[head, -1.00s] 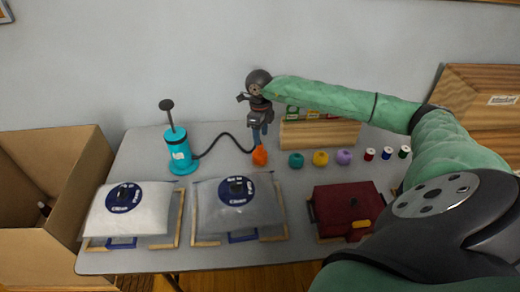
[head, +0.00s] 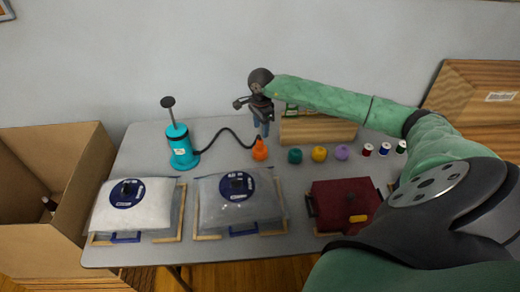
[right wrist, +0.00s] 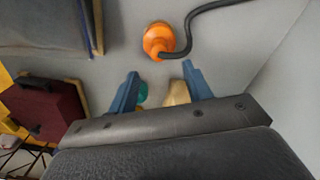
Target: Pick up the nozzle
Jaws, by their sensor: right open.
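The orange nozzle (head: 260,150) stands on the grey table at the end of a black hose, which runs to a teal hand pump (head: 182,150). My right gripper (head: 264,130) is just above and behind the nozzle, pointing down. In the right wrist view the nozzle (right wrist: 158,40) lies beyond the tips of my open right gripper (right wrist: 163,78), roughly in line with the gap between the fingers. Nothing is between the fingertips. My left gripper is not in view.
Two bagged bundles (head: 130,195) (head: 240,200) and a dark red case (head: 345,203) line the table front. Yarn balls (head: 319,154), thread spools (head: 384,149) and a wooden box (head: 318,131) are right of the nozzle.

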